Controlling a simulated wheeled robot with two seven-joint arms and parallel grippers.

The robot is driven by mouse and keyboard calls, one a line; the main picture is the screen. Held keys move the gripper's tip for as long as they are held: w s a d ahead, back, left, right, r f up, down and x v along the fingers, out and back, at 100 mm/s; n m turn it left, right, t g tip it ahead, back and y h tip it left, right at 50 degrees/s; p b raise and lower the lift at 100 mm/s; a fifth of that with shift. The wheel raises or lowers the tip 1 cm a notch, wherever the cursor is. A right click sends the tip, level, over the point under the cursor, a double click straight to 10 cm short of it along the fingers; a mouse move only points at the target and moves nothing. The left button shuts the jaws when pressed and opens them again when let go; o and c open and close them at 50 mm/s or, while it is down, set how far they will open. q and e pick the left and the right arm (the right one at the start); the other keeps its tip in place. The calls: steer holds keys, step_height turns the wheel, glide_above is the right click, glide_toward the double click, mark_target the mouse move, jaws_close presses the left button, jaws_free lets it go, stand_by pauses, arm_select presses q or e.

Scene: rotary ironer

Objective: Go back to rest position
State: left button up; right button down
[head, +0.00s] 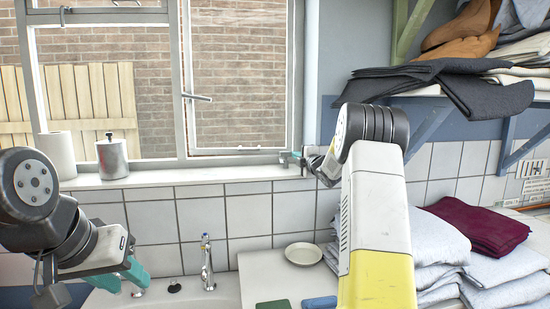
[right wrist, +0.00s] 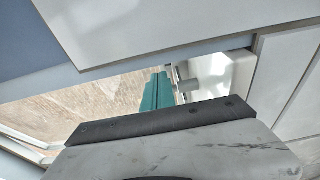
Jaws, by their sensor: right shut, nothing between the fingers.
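My right arm reaches forward and up in the head view. Its gripper (head: 291,158) is at the right end of the window sill, by the lower right corner of the window frame. In the right wrist view its teal fingers (right wrist: 157,92) are together with nothing between them. My left gripper (head: 122,277) is low at the left in the head view, over the sink area. Its teal fingers point down, and the wrist partly hides them, so I cannot tell how far apart they are.
The window (head: 238,80) stands behind the sill (head: 200,178), which holds a paper roll (head: 57,155) and a metal canister (head: 112,158). Below are a tap (head: 207,262) and a dish (head: 303,254). Folded laundry (head: 440,240) is at the right, under a loaded shelf (head: 410,91).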

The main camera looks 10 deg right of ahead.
steer(key=s+a+r+m+g+h, duration=0.2)
steer(key=s+m, duration=0.3)
steer(key=s, duration=0.6)
steer(key=s+a+r+m+g+h, duration=0.15)
steer(key=s+m, duration=0.35)
steer(key=s, duration=0.5)
steer(key=s+a+f+m+g+y, duration=0.1)
steer(key=s+a+f+m+g, duration=0.1)
steer(key=s, duration=0.8)
steer(key=s+a+f+m+g+y, duration=0.1)
steer(key=s+a+f+m+g, duration=0.2)
steer(key=s+a, duration=0.4)
steer(key=s+a+f+m+g+y, duration=0.1)
steer(key=s+a+f+m+g, duration=0.2)
steer(key=s, duration=1.1)
step_height(320, 180, down, 2)
steer(key=shift+s+a+f+m, duration=0.2)
steer(key=shift+s+a+m, duration=0.15)
steer(key=shift+a, duration=0.75)
steer(key=shift+w+y, duration=0.1)
steer(key=shift+y, duration=0.15)
